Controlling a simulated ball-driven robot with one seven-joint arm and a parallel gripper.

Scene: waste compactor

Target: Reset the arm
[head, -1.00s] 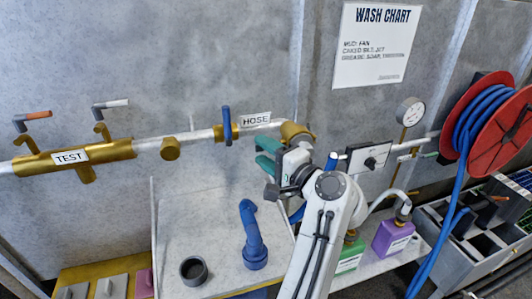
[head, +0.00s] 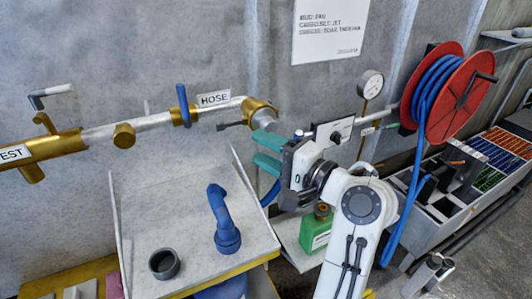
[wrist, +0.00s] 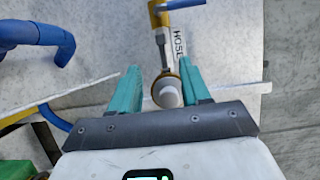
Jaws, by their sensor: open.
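My gripper (head: 260,152) has teal fingers spread apart with nothing held between them. In the head view it hangs in front of the wall, below and close to the brass fitting (head: 260,113) at the right end of the HOSE pipe. The wrist view shows the open fingers (wrist: 160,72) too, with a round white pipe end (wrist: 167,91) behind the gap between them. I cannot tell the exact distance from the fingers to that pipe end.
A blue bent nozzle (head: 224,220) and a grey cup-like ring (head: 164,264) stand on the white tray (head: 190,190). A green bottle (head: 317,228) is beside my arm. A red hose reel (head: 455,95) and a gauge (head: 371,84) are to the right.

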